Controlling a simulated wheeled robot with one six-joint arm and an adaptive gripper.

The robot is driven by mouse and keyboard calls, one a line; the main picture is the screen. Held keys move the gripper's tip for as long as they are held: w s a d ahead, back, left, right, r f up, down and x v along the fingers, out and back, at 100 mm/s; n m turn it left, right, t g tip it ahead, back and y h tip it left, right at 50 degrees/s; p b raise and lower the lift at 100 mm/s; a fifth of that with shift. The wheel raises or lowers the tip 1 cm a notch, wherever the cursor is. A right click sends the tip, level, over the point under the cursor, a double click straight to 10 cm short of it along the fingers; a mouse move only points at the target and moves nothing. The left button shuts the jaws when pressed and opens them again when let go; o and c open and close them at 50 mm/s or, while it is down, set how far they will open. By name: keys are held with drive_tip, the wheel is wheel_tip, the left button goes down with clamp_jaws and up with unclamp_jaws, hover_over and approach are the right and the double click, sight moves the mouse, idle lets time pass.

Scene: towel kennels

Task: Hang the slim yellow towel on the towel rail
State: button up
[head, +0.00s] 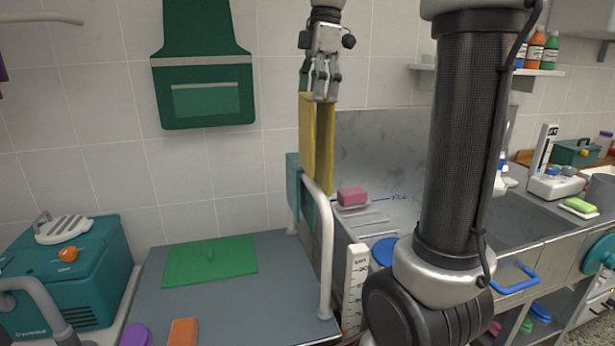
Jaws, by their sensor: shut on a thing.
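The slim yellow towel (318,145) hangs upright from my gripper (325,92), which is shut on its top edge. The towel rail (326,235) is a white bent tube standing at the right edge of the grey table. The towel's lower end is at the height of the rail's top and overlaps it in the picture. I cannot tell whether they touch. A teal cloth (293,180) hangs at the far part of the rail, partly hidden.
A green mat (210,262) lies on the grey table (240,310), left of the rail. A teal box (75,270) stands at the left. A white scale post (354,285) and a metal sink unit (385,150) are right of the rail. A green apron (203,85) hangs on the wall.

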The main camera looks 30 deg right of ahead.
sight(314, 185)
wheel_tip(314, 185, down, 21)
drive_tip(key=shift+r, duration=0.2)
drive_tip(key=shift+f, duration=0.1)
drive_tip(key=o, duration=1)
drive_tip(key=shift+f, duration=0.1)
